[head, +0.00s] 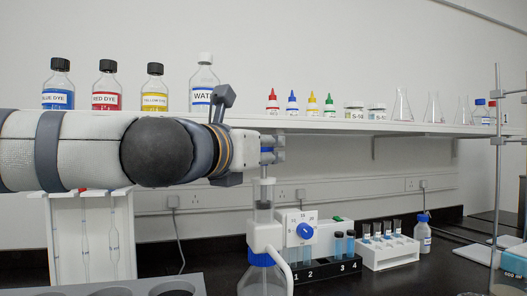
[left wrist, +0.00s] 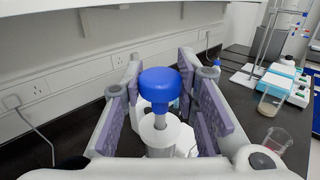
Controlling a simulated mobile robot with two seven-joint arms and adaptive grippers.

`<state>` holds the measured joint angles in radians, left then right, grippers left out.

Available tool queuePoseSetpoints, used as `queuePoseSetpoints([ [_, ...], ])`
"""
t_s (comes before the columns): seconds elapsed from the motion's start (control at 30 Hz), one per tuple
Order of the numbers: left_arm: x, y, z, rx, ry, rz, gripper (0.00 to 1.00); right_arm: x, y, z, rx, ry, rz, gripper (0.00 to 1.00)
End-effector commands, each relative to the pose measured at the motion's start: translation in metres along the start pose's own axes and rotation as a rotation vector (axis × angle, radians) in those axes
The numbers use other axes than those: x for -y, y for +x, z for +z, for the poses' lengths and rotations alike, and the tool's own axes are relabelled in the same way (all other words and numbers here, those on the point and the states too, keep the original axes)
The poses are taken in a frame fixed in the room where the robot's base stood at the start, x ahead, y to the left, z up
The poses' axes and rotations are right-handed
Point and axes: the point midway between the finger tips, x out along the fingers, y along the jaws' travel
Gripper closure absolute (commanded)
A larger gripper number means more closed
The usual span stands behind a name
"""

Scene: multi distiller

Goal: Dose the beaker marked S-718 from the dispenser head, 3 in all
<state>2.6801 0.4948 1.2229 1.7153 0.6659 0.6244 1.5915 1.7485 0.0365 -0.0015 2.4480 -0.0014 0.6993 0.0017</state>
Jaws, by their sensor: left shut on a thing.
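The dispenser head (head: 264,237) is white, with an upright plunger column, a blue collar and a white spout, on a bottle (head: 262,281) at the lower middle of the head view. My left gripper (head: 268,150) is shut on the dispenser's blue top knob. In the left wrist view the knob (left wrist: 159,84) shows between the padded fingers of the gripper (left wrist: 165,90), above its pale column. No beaker marked S-718 can be read. In the left wrist view, a glass beaker (left wrist: 271,106) with some liquid and another glass vessel (left wrist: 275,143) stand at the right. My right gripper is out of view.
A numbered rack (head: 320,266) with vials and a white rack (head: 388,254) stand right of the dispenser. Above, a shelf (head: 340,126) holds dye bottles, dropper bottles and flasks. A metal stand (head: 497,180) is at far right. A holed grey rack (head: 150,287) lies in front.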

Motion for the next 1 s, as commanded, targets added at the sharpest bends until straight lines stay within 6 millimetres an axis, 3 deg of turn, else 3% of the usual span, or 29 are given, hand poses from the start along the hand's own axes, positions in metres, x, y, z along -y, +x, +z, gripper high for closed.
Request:
queuePoseSetpoints([
  [0.17,-0.001,0.001,0.000,0.004,0.001,0.000,1.00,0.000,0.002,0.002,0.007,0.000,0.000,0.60],
  [0.2,-0.001,0.001,-0.001,0.004,0.001,0.000,0.66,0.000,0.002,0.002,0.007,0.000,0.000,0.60],
  [0.27,-0.001,0.001,-0.001,0.003,0.001,0.000,0.52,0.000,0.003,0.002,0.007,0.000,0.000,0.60],
  [0.63,-0.001,-0.007,-0.001,0.003,-0.001,0.000,0.52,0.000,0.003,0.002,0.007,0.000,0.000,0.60],
  [1.0,-0.001,-0.099,-0.001,0.004,0.000,-0.001,0.52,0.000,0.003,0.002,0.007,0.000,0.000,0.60],
])
